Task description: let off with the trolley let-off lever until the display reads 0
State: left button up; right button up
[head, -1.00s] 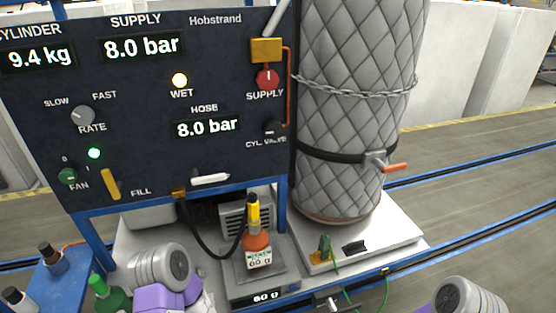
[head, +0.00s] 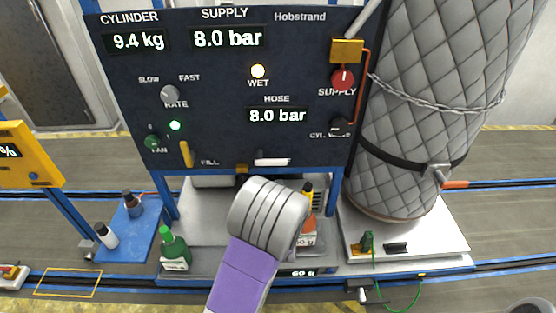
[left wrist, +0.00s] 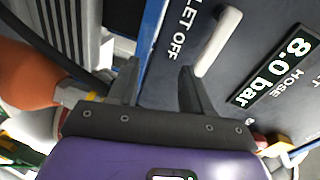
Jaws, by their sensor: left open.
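The let-off lever is a white handle (head: 272,162) on the lower edge of the dark panel (head: 215,120). In the left wrist view the lever (left wrist: 218,40) sits beside the words LET OFF. The hose display (head: 277,115) reads 8.0 bar; it also shows in the left wrist view (left wrist: 272,65). My left gripper (left wrist: 160,84) is open and empty, its fingertips pointing at the panel, with the lever just beyond the right finger. In the head view my left wrist hides this gripper. My right gripper is not in view.
An orange bottle (head: 309,226) stands on the scale, which reads 60 g (head: 298,272), partly behind my left arm. A green bottle (head: 174,250) stands to its left. A chained, quilted cylinder (head: 420,130) stands at right. The supply display (head: 228,38) reads 8.0 bar.

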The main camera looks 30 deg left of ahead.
pick_arm(q)
jog(key=m+t+y, duration=0.1)
jog(key=y, duration=0.1)
send_near(278, 164)
jog(key=x, duration=1)
jog(key=shift+w+a, duration=0.2)
jog(key=shift+w, duration=0.15)
jog(key=shift+h, duration=0.3)
grip_shut()
